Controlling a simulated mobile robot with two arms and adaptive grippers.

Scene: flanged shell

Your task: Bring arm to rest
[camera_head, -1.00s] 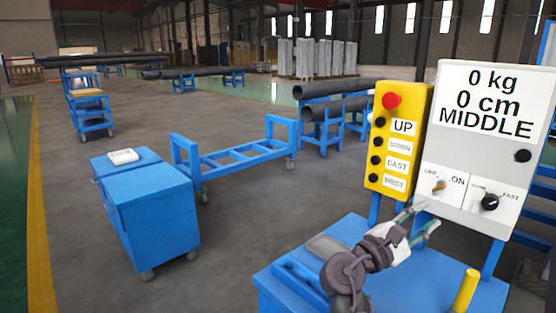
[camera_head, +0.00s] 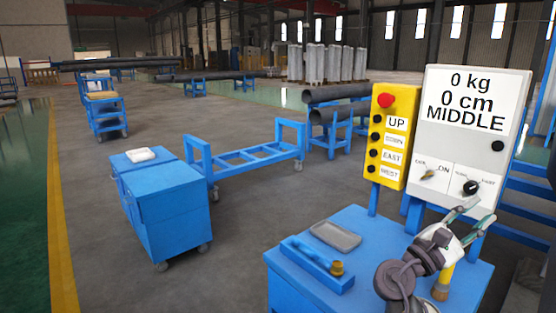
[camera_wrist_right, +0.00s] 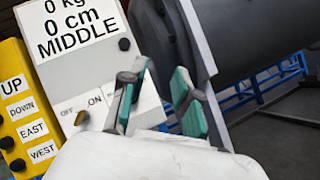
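My right gripper (camera_head: 479,214) is in front of the lower right of the white control panel (camera_head: 512,92), just below its black speed knob. I cannot tell from the head view whether it touches the panel. In the right wrist view the two green-padded fingers of the gripper (camera_wrist_right: 158,98) stand apart with nothing between them. The panel (camera_wrist_right: 85,88) is on the left of that view and reads 0 kg, 0 cm, MIDDLE. My right arm reaches over a blue table (camera_head: 372,272). My left gripper is not in view.
A yellow button box (camera_head: 391,152) with a red button is left of the panel. A blue cabinet (camera_head: 170,215), a blue cart (camera_head: 250,157) and pipes on stands are beyond. Open floor lies between.

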